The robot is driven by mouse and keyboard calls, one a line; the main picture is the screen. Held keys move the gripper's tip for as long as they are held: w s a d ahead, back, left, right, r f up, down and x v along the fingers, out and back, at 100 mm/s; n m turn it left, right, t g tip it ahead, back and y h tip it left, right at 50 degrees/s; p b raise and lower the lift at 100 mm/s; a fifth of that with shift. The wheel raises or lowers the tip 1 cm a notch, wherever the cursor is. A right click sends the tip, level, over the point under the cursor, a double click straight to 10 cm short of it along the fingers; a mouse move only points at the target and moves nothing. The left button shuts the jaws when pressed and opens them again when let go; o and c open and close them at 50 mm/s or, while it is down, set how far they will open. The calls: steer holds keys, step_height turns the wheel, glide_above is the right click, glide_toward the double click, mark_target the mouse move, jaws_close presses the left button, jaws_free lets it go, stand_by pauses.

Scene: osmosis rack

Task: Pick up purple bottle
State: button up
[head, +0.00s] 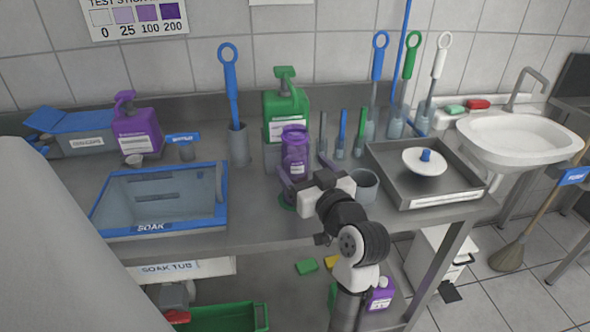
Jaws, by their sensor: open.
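A purple bottle (294,148) with a purple cap stands upright on the steel counter, in front of a green pump bottle (285,108). My gripper (302,179) is open at the lower part of this bottle, its fingers pointing toward it. I cannot tell whether the fingers touch it, and my gripper hides part of its base. A second purple container, a pump bottle (137,130), stands at the back left of the counter. A third purple jug (380,294) is on the lower shelf, partly hidden by my arm.
A soak tub (160,230) with a blue rim lies left on the counter (256,222). A grey cup (364,187) is close right of my gripper. Several brushes stand behind, including a blue one (231,90). A metal tray (430,199) and a sink (520,140) are at right.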

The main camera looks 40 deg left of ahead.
steer(key=shift+f+p+x, duration=0.2)
steer(key=shift+p+x, duration=0.85)
steer(key=shift+x, duration=1.9)
steer(key=c, duration=1.1)
steer(key=shift+o, duration=0.2)
